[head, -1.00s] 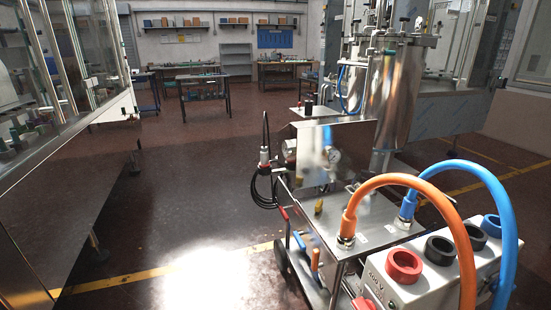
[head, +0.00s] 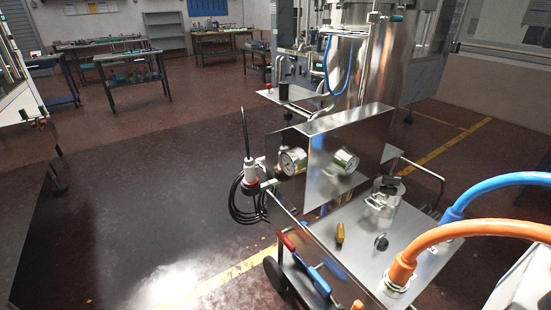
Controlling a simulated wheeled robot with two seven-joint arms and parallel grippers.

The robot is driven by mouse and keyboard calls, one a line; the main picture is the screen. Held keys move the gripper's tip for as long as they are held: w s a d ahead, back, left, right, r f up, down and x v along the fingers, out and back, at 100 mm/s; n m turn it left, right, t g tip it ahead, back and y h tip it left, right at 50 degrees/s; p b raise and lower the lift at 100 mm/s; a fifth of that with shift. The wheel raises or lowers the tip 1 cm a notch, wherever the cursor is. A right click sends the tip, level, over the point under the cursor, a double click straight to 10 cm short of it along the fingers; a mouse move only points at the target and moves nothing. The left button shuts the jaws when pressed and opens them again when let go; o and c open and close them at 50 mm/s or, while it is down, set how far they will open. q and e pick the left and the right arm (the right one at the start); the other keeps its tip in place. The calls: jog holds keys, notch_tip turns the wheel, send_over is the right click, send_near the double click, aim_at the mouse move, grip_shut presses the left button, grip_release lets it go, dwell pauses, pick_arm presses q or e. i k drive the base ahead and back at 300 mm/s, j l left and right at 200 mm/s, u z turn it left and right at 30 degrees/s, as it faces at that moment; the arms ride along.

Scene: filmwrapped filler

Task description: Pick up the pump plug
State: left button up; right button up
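A white, red and black plug-like piece (head: 250,172) stands upright at the left edge of the steel cart, with a black cable rising from its top. A coil of black cable (head: 243,205) hangs beside and below it. It looks like the pump plug, but I cannot tell for certain. It is apart from any gripper. Neither of my grippers shows in the head view.
An orange hose (head: 455,233) and a blue hose (head: 490,187) arch at the right. Open floor (head: 140,200) lies left of the cart.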

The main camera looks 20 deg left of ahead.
aim_at(250, 180)
jog(key=i+j+z, duration=0.25)
jog(key=j+z, duration=0.2)
jog(key=j, duration=0.45)
jog(key=i+j+z, duration=0.1)
jog(key=j+z, duration=0.35)
jog(key=j, duration=0.5)
jog(key=j+z, duration=0.5)
jog(key=j, duration=0.5)
jog(key=k, duration=0.05)
